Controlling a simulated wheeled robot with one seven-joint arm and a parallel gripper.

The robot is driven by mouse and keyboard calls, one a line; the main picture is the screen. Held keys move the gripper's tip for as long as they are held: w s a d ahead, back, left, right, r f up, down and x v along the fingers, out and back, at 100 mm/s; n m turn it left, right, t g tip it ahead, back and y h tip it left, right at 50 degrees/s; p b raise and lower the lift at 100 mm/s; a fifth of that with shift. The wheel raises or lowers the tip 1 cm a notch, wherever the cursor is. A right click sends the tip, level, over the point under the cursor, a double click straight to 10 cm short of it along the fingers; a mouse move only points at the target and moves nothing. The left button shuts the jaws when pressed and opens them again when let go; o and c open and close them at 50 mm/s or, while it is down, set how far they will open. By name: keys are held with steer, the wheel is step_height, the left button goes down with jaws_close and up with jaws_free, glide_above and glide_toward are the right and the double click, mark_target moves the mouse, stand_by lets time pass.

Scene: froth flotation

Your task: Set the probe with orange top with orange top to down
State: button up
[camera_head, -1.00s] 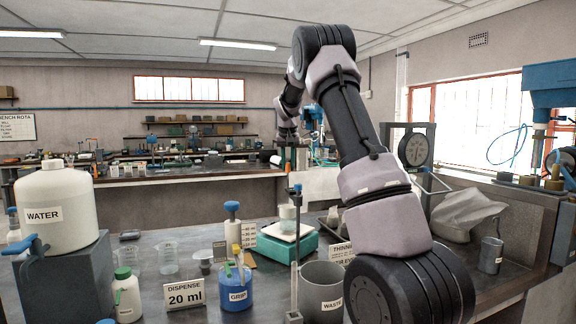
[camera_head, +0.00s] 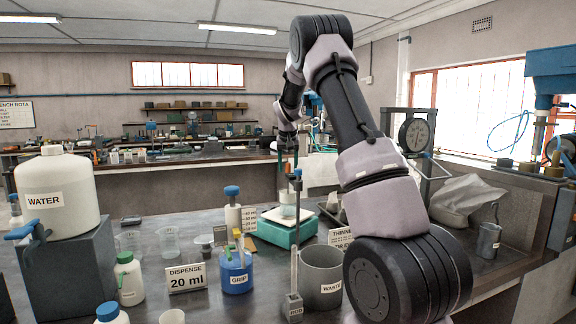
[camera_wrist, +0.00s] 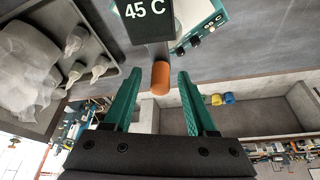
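The probe's orange top (camera_wrist: 160,79) shows in the wrist view between my fingertips, at the lower end of a dark shape under a black "45 C" display (camera_wrist: 143,14). The rest of the probe is hard to make out. My gripper (camera_wrist: 157,77) is open, its two green fingers standing apart on either side of the orange top with gaps visible. In the head view my gripper (camera_head: 288,160) points down above the bench, behind a thin upright post. I cannot make out the orange top clearly in the head view.
Below my gripper are a teal device (camera_head: 283,236) with a white plate and a thin post (camera_head: 296,225). A grey WASTE beaker (camera_head: 321,262), blue GRIP container (camera_head: 237,277), DISPENSE sign (camera_head: 186,279) and WATER bottle (camera_head: 62,190) stand on the bench. A plastic-covered tray (camera_wrist: 35,70) is nearby.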

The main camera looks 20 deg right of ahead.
steer(key=shift+r, duration=0.15)
steer(key=v, duration=1)
steer(key=shift+s+r, duration=0.15)
steer(key=shift+r, duration=0.15)
steer(key=s+a+r+t+y, duration=0.1)
steer(key=s+a+r, duration=0.25)
steer(key=s, duration=0.65)
steer(key=s+a+r+t+y, duration=0.15)
steer(key=s+r, duration=0.25)
steer(key=s, duration=0.6)
steer(key=s+a+f, duration=0.2)
steer(key=s+a, duration=0.1)
steer(key=s, duration=0.7)
steer(key=s+a+f+y, duration=0.1)
steer(key=s+a+f, duration=0.1)
steer(key=s, duration=0.9)
steer(key=shift+s+a+f, duration=0.2)
steer(key=shift+a+f, duration=0.15)
steer(key=shift+a, duration=0.4)
